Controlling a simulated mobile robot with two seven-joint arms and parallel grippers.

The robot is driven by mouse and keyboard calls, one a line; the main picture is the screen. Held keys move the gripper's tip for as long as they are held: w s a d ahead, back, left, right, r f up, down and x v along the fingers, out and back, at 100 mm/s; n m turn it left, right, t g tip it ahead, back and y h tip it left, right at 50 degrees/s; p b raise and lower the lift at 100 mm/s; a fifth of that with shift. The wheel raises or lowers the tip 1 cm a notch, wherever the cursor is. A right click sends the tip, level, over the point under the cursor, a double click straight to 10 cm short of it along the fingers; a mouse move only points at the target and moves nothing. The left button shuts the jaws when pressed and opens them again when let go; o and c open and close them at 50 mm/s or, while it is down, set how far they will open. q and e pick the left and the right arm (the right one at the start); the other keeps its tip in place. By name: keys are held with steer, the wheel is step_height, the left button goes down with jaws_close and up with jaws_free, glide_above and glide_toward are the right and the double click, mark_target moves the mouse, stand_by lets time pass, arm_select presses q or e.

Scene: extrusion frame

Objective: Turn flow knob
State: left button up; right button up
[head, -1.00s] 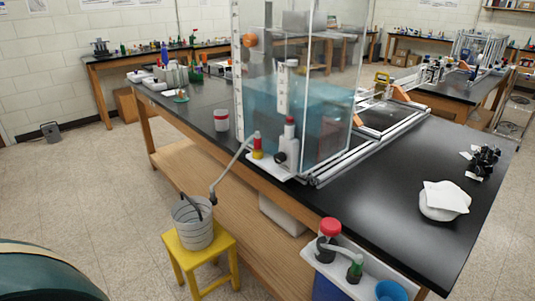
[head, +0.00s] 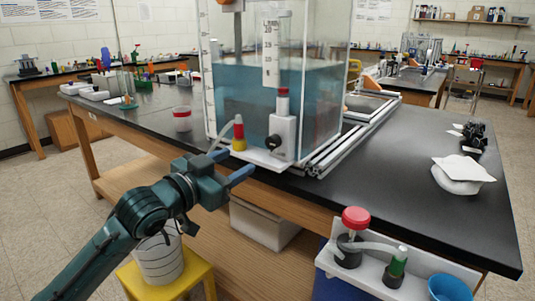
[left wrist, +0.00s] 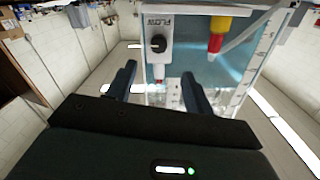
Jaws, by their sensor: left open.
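The flow knob (head: 275,141) is a small black knob on a white upright block (head: 284,125) at the front base of the clear water tank (head: 325,105). In the left wrist view the knob (left wrist: 158,43) sits under a "FLOW" label, ahead of my fingers and roughly centred between them. My left gripper (head: 231,165) is open and empty, in front of the table edge, lower and to the left of the knob. In the left wrist view its two fingers (left wrist: 158,76) stand apart, not touching the knob. My right gripper is not in view.
A red-and-yellow fitting (head: 239,135) with a hose stands just left of the knob. A bucket (head: 158,260) on a yellow stool (head: 192,278) is under my left arm. A white shelf (head: 370,278) with bottles hangs off the table's front.

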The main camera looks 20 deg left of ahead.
mark_target(270, 144)
arm_select(q)
steer(key=x, duration=1.2)
steer(key=shift+d, duration=0.15)
steer(key=shift+c, duration=0.4)
steer(key=c, duration=0.9)
